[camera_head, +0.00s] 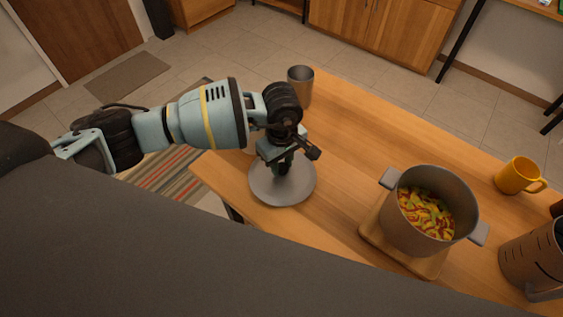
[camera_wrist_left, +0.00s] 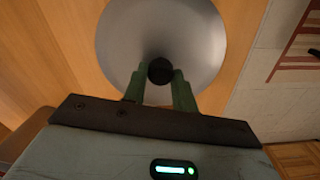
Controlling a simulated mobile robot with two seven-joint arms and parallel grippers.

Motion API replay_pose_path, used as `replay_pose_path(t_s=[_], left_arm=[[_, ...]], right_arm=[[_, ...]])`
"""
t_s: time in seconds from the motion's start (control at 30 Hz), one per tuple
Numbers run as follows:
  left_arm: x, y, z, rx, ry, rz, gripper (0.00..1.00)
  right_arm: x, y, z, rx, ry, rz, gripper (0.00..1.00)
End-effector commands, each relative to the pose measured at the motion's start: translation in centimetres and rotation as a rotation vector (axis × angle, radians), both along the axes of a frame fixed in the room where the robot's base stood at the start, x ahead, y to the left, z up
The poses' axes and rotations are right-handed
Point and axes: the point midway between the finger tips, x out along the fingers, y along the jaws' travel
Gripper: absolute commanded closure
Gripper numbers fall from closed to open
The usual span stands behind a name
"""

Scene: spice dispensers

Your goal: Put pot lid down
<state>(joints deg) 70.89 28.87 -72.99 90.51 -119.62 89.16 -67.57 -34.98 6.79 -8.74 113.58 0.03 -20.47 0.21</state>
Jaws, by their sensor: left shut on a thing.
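The pot lid (camera_head: 283,190) is a round grey metal disc at the left end of the wooden table, away from the pot. My left gripper (camera_head: 285,168) is above it, with its fingers shut on the lid's dark knob. In the left wrist view the lid (camera_wrist_left: 160,40) fills the upper middle, and the dark round knob (camera_wrist_left: 160,71) sits between the green fingers of my left gripper (camera_wrist_left: 160,82). I cannot tell whether the lid touches the table. The grey pot (camera_head: 420,225) stands uncovered with colourful food in it. My right gripper is not in view.
The pot stands on a wooden board (camera_head: 385,246). A metal cup (camera_head: 300,86) stands behind my left gripper. A yellow mug (camera_head: 520,176) and a dark jug (camera_head: 532,255) are at the right. The table (camera_head: 355,140) between lid and pot is clear.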

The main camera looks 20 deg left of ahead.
Motion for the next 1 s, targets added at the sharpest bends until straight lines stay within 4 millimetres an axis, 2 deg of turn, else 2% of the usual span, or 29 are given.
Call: replay_pose_path(t_s=[0.43,0.47,0.6,0.87,1.0], left_arm=[[0.03,-0.02,-0.90,-0.001,-0.001,0.000,1.00],[0.03,-0.02,-0.83,0.000,-0.002,0.000,0.69],[0.04,-0.01,-0.78,0.000,-0.002,0.000,0.51],[0.04,-0.01,-0.73,0.000,-0.002,0.000,0.51],[0.10,-0.01,0.05,-0.001,-0.004,0.000,0.51]], right_arm=[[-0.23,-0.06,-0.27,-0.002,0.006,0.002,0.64],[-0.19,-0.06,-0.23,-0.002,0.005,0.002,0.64],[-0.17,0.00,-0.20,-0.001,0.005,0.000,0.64],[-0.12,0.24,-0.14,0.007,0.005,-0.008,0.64],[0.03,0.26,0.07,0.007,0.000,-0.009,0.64]])
